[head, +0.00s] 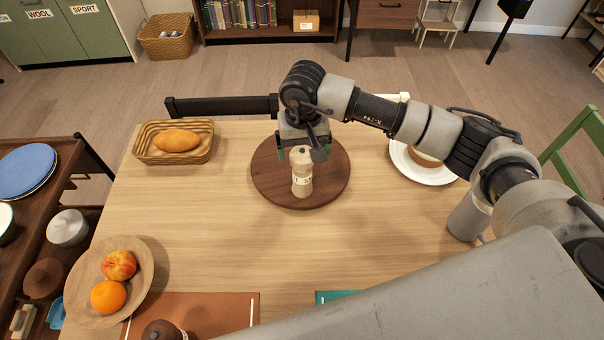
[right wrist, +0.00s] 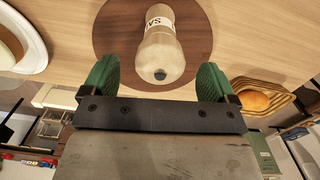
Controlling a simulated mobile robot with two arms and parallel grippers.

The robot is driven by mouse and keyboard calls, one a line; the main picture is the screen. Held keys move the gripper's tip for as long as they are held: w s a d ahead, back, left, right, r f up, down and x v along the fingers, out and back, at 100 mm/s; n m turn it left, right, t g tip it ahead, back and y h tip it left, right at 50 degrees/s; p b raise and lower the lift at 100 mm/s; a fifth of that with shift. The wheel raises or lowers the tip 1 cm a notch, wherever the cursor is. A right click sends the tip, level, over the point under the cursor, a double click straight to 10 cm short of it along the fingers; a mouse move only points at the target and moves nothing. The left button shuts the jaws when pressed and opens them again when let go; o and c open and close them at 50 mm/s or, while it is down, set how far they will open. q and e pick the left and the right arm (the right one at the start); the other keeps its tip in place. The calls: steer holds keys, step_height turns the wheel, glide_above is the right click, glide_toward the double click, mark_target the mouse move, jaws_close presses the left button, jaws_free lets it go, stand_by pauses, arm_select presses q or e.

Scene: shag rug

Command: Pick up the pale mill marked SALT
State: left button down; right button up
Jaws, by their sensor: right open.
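The pale mill (head: 302,180) stands upright on a round dark wooden board (head: 265,182) in the middle of the table. It has a dark knob on top and a white label band. In the right wrist view the mill (right wrist: 160,45) shows beyond the fingers, with part of its lettering, "SA", readable. My right gripper (head: 301,154) is open and empty at the mill's top, on its far side. Its green fingers (right wrist: 158,78) stand apart to either side of the mill's line, and I see no grip on it. My left gripper is not in view.
A bread basket (head: 208,150) stands at the back left, and a fruit bowl (head: 144,262) at the front left. A dark brown object with a white label (head: 160,331) is cut off at the front edge. A plate with food (head: 398,160) and a grey cylinder (head: 466,220) are right.

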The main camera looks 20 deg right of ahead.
mark_target(302, 177)
steer(key=shift+f+p, duration=0.6)
steer(key=shift+f, duration=1.45)
steer(key=c, duration=1.3)
steer(key=shift+c, duration=0.3)
steer(key=shift+r, duration=0.15)
